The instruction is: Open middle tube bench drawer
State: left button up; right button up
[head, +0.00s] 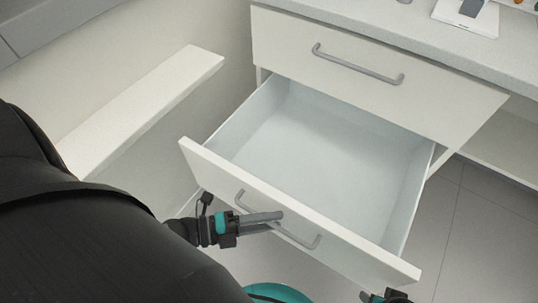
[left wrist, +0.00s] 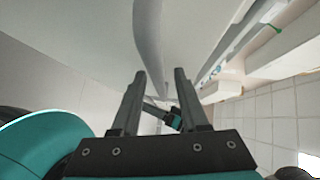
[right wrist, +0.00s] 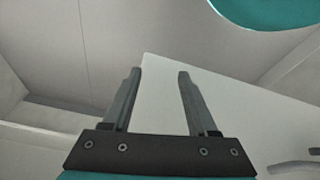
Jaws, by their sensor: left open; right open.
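The middle drawer (head: 300,140) of the bench is pulled well out and its pale inside is empty. Its white front carries a grey bar handle (head: 300,240). My left gripper (head: 278,221) is at this handle in the head view. In the left wrist view the two fingers of the left gripper (left wrist: 160,72) are apart, with the grey handle (left wrist: 148,35) between or just beyond their tips. My right gripper (head: 385,297) shows only in part at the bottom edge, near the drawer front's right corner. In the right wrist view its fingers (right wrist: 158,72) are apart and empty, with a white panel beyond.
A closed upper drawer (head: 380,85) with its own grey handle (head: 357,66) sits above, under the bench top (head: 420,30). A pale ledge (head: 140,105) stands at the left. Open grey tiled floor (head: 480,225) lies at the right.

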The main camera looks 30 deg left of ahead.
dwell(0.3)
pick_arm(q)
jog(key=shift+s+a, duration=0.3)
jog(key=p+v, duration=0.2)
jog(key=v, duration=1.2)
jog(key=shift+s, duration=0.15)
pick_arm(e)
jog(key=shift+g, duration=0.3)
jog(key=s+f, duration=0.1)
jog(key=f, duration=0.1)
jog(key=s+f, duration=0.1)
jog(key=shift+s+d+f, duration=0.1)
jog(key=shift+d+f, duration=0.1)
jog(key=shift+f, duration=0.2)
pick_arm(q)
jog(key=shift+a+r, duration=0.1)
